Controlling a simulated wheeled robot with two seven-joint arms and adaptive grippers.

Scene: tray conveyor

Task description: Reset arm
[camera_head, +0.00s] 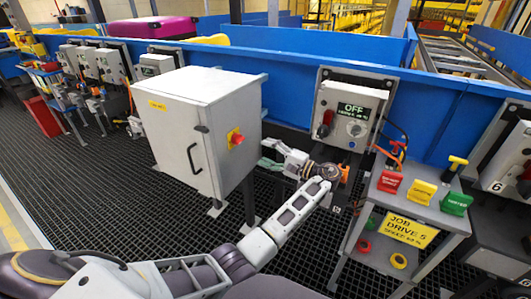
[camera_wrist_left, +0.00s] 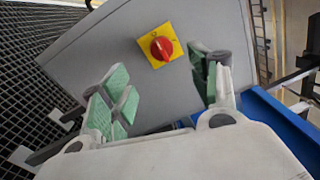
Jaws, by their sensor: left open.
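My left gripper (camera_head: 273,158) reaches in from the lower centre and turns left toward a grey cabinet (camera_head: 205,115). It is apart from the cabinet, at the right of its red rotary switch (camera_head: 237,139) on a yellow plate. In the left wrist view my left gripper (camera_wrist_left: 158,82) has its green-padded fingers spread wide with nothing between them. Beyond the fingers, the same red switch (camera_wrist_left: 161,47) shows on the grey cabinet face (camera_wrist_left: 100,45). My right gripper is not in view.
A control box with an OFF display (camera_head: 350,112) stands behind my wrist. A stand (camera_head: 435,207) with red, yellow and green tagged items and a "JOB DRIVE 5" sign is at the right. A blue conveyor wall (camera_head: 450,115) runs behind. Dark grating floor (camera_head: 110,190) is open at the left.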

